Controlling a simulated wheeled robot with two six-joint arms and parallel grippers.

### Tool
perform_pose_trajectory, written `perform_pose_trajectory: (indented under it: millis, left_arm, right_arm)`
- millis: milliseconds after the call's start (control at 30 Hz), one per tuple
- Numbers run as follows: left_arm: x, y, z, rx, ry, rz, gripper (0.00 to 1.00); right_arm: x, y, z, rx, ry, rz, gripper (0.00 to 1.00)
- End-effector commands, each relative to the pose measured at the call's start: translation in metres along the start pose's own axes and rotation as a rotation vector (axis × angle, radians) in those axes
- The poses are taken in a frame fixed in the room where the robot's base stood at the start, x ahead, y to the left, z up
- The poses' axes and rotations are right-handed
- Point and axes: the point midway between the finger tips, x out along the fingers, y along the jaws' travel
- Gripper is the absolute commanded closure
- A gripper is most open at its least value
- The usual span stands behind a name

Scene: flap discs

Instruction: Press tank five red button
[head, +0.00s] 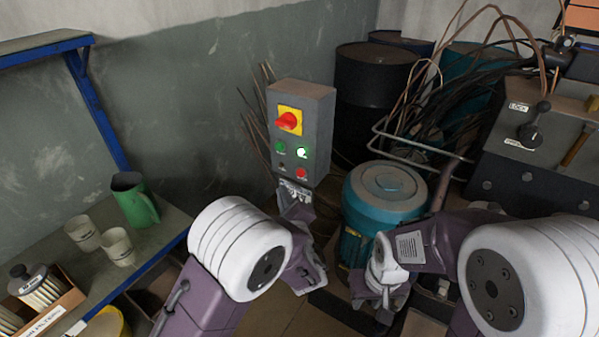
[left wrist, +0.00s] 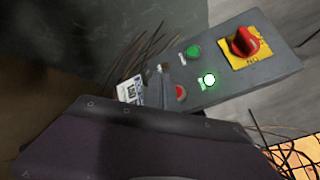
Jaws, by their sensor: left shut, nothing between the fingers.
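A grey control box (head: 307,105) stands in the middle of the head view. It carries a red rotary switch (head: 288,121) on a yellow plate, a green button (head: 280,148), a lit green-white button (head: 301,152) and a small red button (head: 301,173) at its lower right. In the left wrist view the red button (left wrist: 181,93) shows at the box's near end.
A teal canister (head: 385,190) stands right of the box, with dark drums (head: 372,85) and tangled cables (head: 450,100) behind. A lever console (head: 540,140) is at right. At left, a shelf holds a green jug (head: 134,200), cups (head: 117,246) and a filter box (head: 45,290).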

Motion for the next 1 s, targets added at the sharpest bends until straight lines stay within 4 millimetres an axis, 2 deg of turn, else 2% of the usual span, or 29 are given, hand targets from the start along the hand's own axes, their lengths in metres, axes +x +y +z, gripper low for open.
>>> perform_pose_trajectory:
  millis: [167, 400, 1000]
  left_arm:
    - [0.018, -0.015, -0.012, -0.002, 0.0, -0.001, 1.0]
    - [0.033, -0.024, -0.025, -0.001, 0.0, 0.0, 1.0]
    - [0.035, -0.026, -0.026, 0.0, 0.0, 0.0, 1.0]
  right_arm:
    - [-0.009, 0.0, -0.001, 0.0, 0.0, 0.0, 0.68]
    - [-0.002, 0.0, 0.0, 0.0, 0.0, 0.0, 0.68]
    - [-0.002, 0.0, 0.0, 0.0, 0.0, 0.0, 0.68]
